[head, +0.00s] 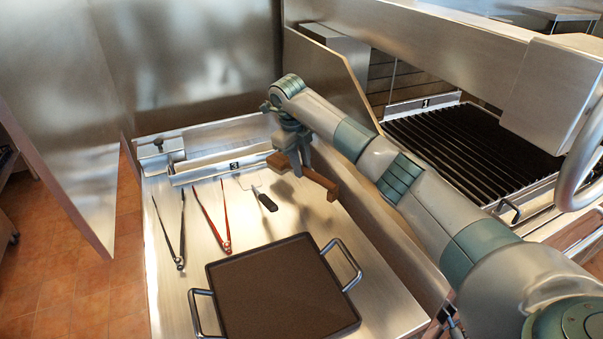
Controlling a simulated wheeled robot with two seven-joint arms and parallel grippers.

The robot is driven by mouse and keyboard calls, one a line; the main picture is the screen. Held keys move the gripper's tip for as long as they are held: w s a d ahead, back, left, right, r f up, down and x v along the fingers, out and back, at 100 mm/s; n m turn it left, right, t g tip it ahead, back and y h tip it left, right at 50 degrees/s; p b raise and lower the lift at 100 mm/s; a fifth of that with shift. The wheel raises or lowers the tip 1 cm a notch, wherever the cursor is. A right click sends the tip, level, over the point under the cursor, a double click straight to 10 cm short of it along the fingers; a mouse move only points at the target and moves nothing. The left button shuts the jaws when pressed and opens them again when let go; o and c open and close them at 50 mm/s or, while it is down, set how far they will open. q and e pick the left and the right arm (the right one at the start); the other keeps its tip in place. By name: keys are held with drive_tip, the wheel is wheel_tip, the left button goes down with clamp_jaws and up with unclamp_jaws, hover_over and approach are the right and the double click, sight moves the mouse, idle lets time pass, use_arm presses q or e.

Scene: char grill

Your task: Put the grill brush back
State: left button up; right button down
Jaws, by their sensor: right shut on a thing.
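My right gripper (294,163) hangs above the far part of the steel side table (210,278), pointing down. It is shut on the grill brush (322,183), whose brown wooden parts show on both sides of the fingers. The brush's middle is hidden behind the gripper, and its bristles cannot be made out. I cannot tell how far the brush is above the table. My left gripper is out of view.
Black tongs (181,236), red tongs (216,222) and a black-handled spatula (266,200) lie on the table. A brown griddle pan (280,290) with two metal handles fills the front. A shallow rail marked 3 (235,166) runs along the back. The grill grates (455,140) are right.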

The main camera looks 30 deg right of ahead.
idle(0.3)
wheel_tip(320, 180, down, 3)
drive_tip(key=shift+r+p, duration=0.2)
drive_tip(key=shift+p, duration=0.4)
drive_tip(key=shift+f, duration=0.55)
drive_tip(key=c, duration=2)
unclamp_jaws()
drive_tip(key=shift+f, duration=0.15)
drive_tip(key=o, duration=0.4)
drive_tip(key=shift+r, duration=0.2)
